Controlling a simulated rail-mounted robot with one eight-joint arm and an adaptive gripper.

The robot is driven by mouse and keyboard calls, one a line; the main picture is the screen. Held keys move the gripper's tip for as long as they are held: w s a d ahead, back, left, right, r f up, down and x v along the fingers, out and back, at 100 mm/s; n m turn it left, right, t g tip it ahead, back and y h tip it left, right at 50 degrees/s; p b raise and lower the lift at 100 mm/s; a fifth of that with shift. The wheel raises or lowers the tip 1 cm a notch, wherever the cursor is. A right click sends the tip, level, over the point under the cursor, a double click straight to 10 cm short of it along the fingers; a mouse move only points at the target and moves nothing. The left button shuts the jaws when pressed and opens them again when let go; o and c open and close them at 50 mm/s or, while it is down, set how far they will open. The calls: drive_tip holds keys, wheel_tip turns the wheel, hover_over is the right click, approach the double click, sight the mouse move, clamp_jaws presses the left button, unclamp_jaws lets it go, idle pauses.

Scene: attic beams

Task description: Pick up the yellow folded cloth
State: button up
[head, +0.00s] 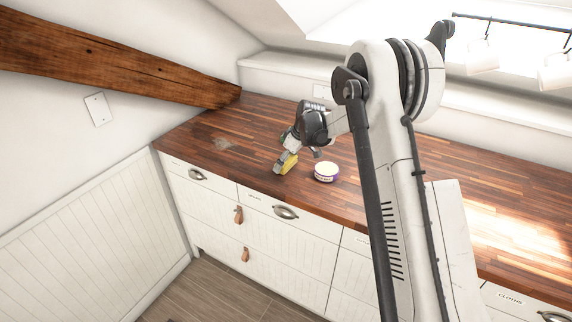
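A yellow folded cloth (288,166) is at the front part of the wooden counter, near its edge. My gripper (284,165) is right at the cloth, with a finger overlapping it in the head view. Part of the cloth is hidden behind the gripper. I cannot tell whether the fingers are closed on it or only beside it, or whether the cloth touches the counter.
A small round white tub with a purple label (326,172) stands just right of the cloth. The wooden counter (400,207) is clear farther right. A sloping wooden beam (110,62) meets the wall at the left. White drawers (290,235) lie below the counter.

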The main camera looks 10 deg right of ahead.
idle(0.3)
drive_tip(key=shift+r, duration=0.45)
drive_tip(key=r, duration=0.2)
drive_tip(key=a+r+b, duration=0.1)
drive_tip(key=shift+s+r, duration=0.3)
drive_tip(key=shift+r, duration=0.05)
drive_tip(key=s+a+r, duration=0.6)
drive_tip(key=a, duration=0.2)
drive_tip(key=shift+s+a+r+b, duration=0.15)
drive_tip(key=shift+a+r+b, duration=0.05)
drive_tip(key=shift+b, duration=0.25)
